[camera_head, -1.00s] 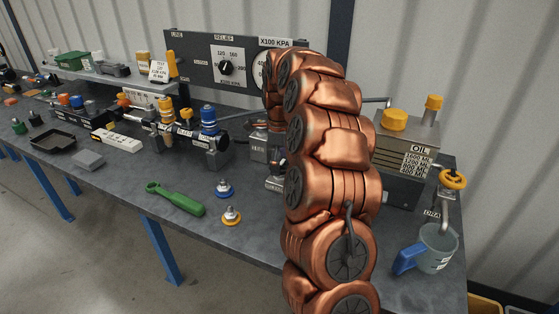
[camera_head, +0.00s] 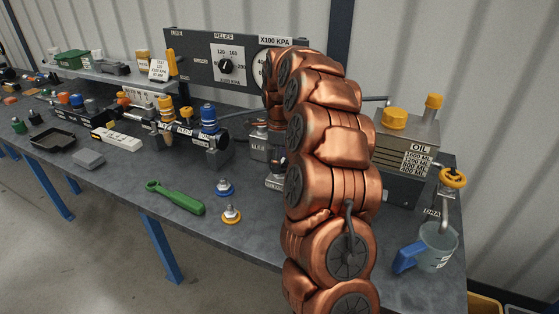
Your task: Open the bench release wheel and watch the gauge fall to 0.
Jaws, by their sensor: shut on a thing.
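The gauge (camera_head: 261,71), under an "X100 KPA" label (camera_head: 275,41), is on the dark panel at the back. My copper arm covers most of its dial, so its needle and reading cannot be seen. I cannot make out the bench release wheel for certain; part of the bench behind my arm is hidden. A yellow handwheel (camera_head: 452,178) sits on a pipe at the right, beside a "DRAIN" label. My arm rises in front of the bench and bends over at the top. My gripper is hidden behind it, so what it holds does not show.
An oil tank (camera_head: 402,165) with yellow caps and a jug with a blue handle (camera_head: 437,247) stand at the right. A green tool (camera_head: 175,197) and two small couplers (camera_head: 231,214) lie in front. Coupler blocks (camera_head: 203,148) stand further left.

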